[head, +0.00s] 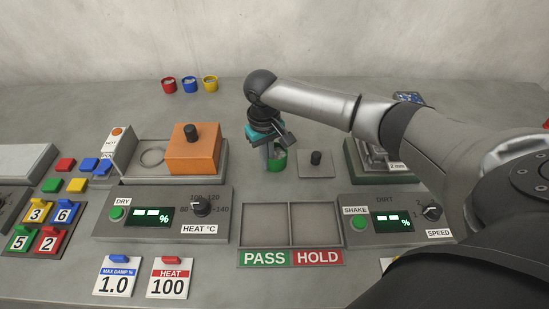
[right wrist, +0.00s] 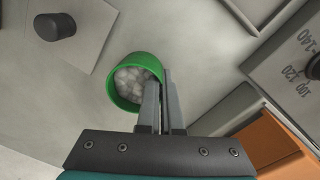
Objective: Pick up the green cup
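The green cup (head: 277,164) stands near the middle of the table, below my right gripper (head: 272,152). In the right wrist view the green cup (right wrist: 124,97) shows its open top, with pale grey lumps inside. My right gripper (right wrist: 161,98) has its two fingers close together at the cup's right rim, one on the inner side and one on the outer side, so it appears shut on the wall. The fingertips are partly hidden by the cup. I cannot tell any gap under the cup. My left gripper is not in view.
A grey plate with a black knob (head: 316,158) lies just right of the cup. An orange block (head: 193,155) stands left. The PASS/HOLD tray (head: 291,204) is in front. Red (head: 168,86), blue (head: 189,86) and yellow (head: 210,84) cups stand at the back, with clear table around them.

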